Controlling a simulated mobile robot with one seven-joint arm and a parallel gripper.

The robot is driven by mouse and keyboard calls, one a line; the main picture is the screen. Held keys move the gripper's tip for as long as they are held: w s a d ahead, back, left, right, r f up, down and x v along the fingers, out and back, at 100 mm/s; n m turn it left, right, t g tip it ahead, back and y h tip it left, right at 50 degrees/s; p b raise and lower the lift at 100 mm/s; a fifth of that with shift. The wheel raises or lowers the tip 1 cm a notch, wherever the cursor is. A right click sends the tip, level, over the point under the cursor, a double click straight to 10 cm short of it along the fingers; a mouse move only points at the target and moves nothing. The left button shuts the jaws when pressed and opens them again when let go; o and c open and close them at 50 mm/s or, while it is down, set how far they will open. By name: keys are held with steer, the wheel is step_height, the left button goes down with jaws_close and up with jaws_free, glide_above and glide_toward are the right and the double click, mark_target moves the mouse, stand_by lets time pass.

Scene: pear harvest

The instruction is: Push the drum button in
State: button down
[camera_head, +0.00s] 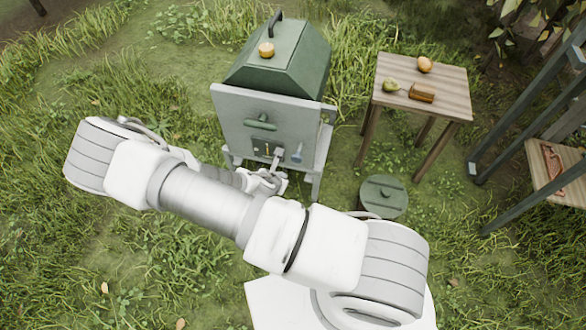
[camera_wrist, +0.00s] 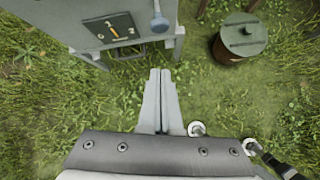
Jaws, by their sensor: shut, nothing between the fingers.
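A green, angular-hooded machine (camera_head: 278,62) with a grey front panel (camera_head: 228,112) stands at the top centre of the head view. A blue-grey round-ended part (camera_head: 297,154) sticks out low on the panel's right; it also shows in the wrist view (camera_wrist: 159,22). A dark dial plate (camera_wrist: 111,30) with an orange pointer is to its left. A round drum (camera_wrist: 231,60) with a green lid (camera_wrist: 246,32) and small knob stands to the right. I cannot tell which part is the drum button. My gripper (camera_wrist: 160,72) is shut and empty; its tips appear below the blue-grey part in the wrist view.
An orange round thing (camera_head: 266,50) and a dark handle top the green hood. A green bar handle (camera_head: 260,123) crosses the panel. A wooden table (camera_head: 450,85) with pears and a brown block stands right; a framed shelf (camera_head: 572,196) is farther right. Grass lies between.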

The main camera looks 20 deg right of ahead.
steer(key=n, duration=0.1)
steer(key=f+n, duration=0.1)
steer(key=d+f+t, duration=0.1)
steer(key=shift+s+f+n, duration=0.1)
steer(key=shift+s+n, duration=0.15)
steer(key=shift+n, duration=0.15)
steer(key=shift+d+f+b, duration=0.1)
steer(key=shift+f+b, duration=0.05)
steer(key=shift+b, duration=0.2)
